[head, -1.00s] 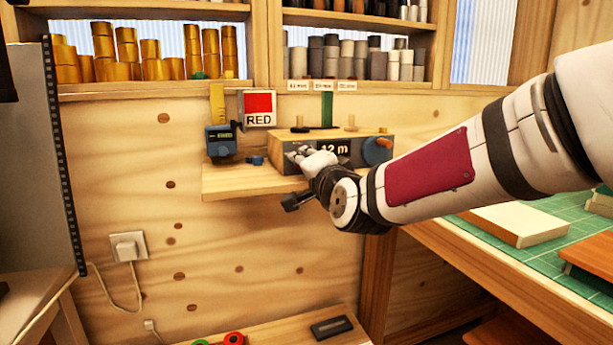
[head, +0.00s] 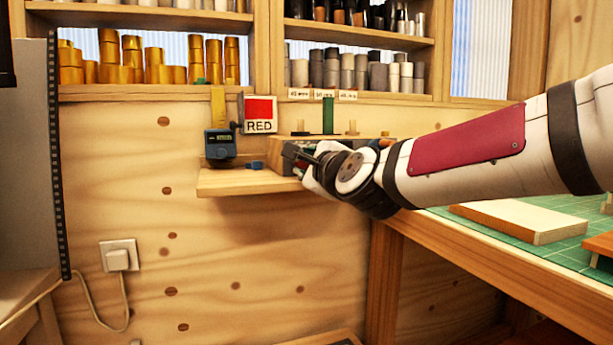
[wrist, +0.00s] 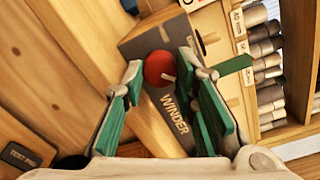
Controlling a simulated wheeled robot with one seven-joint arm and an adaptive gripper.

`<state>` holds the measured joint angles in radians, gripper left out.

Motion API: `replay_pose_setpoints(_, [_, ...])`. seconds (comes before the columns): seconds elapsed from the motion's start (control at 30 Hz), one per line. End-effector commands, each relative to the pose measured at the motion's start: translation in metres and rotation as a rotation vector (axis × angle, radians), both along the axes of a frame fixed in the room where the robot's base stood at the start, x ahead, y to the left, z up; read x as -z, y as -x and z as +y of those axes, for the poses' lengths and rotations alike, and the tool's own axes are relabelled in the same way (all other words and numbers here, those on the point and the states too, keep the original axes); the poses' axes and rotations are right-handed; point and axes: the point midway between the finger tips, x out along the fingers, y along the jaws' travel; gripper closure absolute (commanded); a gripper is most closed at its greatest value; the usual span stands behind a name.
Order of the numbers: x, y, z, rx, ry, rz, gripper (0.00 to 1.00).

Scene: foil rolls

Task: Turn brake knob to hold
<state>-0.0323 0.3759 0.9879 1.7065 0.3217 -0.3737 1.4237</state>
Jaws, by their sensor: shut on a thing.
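The brake knob (wrist: 160,68) is a round red knob with a pale pointer line, on the grey face of the winder (wrist: 170,105), which carries the word WINDER. In the wrist view my gripper (wrist: 160,66) has its green-padded fingers on either side of the knob, closed on it. In the head view my gripper (head: 312,178) is at the front of the winder (head: 285,152) on the small wooden wall shelf (head: 235,182). My wrist hides the knob and much of the winder's front there. I cannot read a hold mark.
A blue device (head: 220,146) and a RED sign (head: 260,114) stand left of the winder. A green post (head: 328,116) and wooden pegs stick up behind it. Shelves above hold several foil rolls (head: 122,60). A green-matted bench (head: 480,225) lies at right.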

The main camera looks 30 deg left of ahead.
Motion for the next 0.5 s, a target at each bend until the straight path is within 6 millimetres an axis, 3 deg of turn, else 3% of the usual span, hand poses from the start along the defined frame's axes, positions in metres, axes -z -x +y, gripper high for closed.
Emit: replay_pose_setpoints(0.5, [0.002, -0.0009, -0.0006, 0.001, -0.142, 0.169, 1.0])
